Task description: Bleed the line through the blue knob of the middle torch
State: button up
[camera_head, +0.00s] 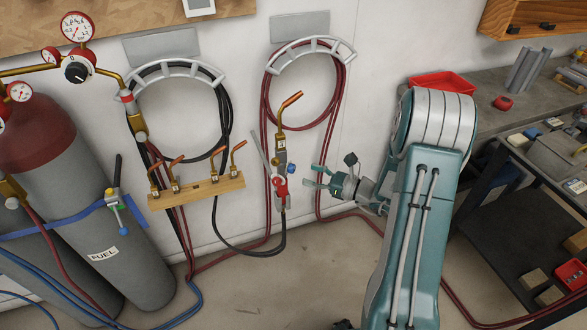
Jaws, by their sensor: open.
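The middle torch (281,157) hangs upright on the wall with its copper tip bent to the upper right. It has a small blue knob (291,168) on its right side and a red knob (281,182) just below. A grey lever sticks up to its left. My gripper (310,178) is open and empty, its teal fingers pointing left at the torch's valve area. The fingertips are close to the blue and red knobs; I cannot tell whether they touch anything.
A wooden rack (197,191) with several copper tips is left of the torch. Red hoses (343,95) loop over a wall hanger behind. A workbench with a red tray (442,82) is at right.

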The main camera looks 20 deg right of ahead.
aim_at(294, 169)
jog(key=shift+x, duration=2.7)
jog(key=shift+w, duration=0.1)
grip_shut()
